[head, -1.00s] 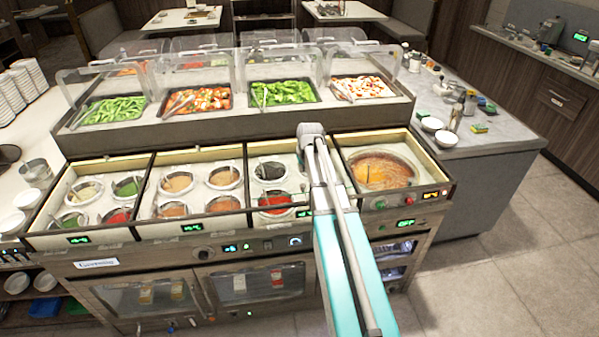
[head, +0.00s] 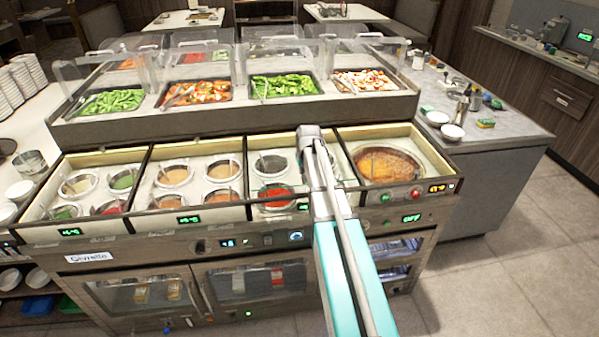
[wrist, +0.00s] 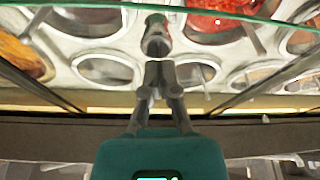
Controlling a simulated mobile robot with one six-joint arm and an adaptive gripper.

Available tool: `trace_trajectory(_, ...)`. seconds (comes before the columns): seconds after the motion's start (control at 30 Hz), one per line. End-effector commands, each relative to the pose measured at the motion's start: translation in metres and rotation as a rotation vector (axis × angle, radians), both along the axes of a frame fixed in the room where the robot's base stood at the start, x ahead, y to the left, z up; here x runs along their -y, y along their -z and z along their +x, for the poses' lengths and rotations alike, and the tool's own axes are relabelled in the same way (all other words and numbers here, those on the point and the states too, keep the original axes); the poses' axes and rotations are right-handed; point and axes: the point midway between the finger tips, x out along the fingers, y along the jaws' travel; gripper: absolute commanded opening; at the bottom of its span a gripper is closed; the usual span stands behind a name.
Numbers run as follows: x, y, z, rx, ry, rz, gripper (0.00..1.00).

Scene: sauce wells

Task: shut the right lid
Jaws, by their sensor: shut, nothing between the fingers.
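The sauce-well counter (head: 190,228) has several inset sections with round sauce pots. A clear pane with a green edge (wrist: 240,18) crosses the top of the wrist view, over the pots. I cannot tell for sure that it is the right lid, and no lid stands out clearly in the head view. In the wrist view my gripper (wrist: 159,68) is shut and empty above the pots, pointing toward the pane. I cannot tell whether it touches the pane.
A large orange-brown pot (head: 388,166) sits in the rightmost section. A raised shelf (head: 240,116) of food trays with clear guards stands behind the wells. A grey side counter (head: 490,143) with small bowls and bottles is at right. The floor (head: 500,270) at right is clear.

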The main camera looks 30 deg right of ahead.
Motion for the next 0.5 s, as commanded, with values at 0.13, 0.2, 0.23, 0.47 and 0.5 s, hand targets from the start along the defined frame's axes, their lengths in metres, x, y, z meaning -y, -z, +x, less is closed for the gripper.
trace_trajectory(0.13,0.001,0.012,0.004,0.000,0.000,0.000,0.00)
trace_trajectory(0.2,0.001,0.015,0.004,0.000,0.000,0.000,0.00)
trace_trajectory(0.23,0.001,0.016,0.005,0.000,0.000,0.000,0.00)
trace_trajectory(0.47,0.001,0.018,0.006,0.000,0.001,0.000,0.00)
trace_trajectory(0.5,0.001,0.018,0.006,0.000,0.001,0.000,0.00)
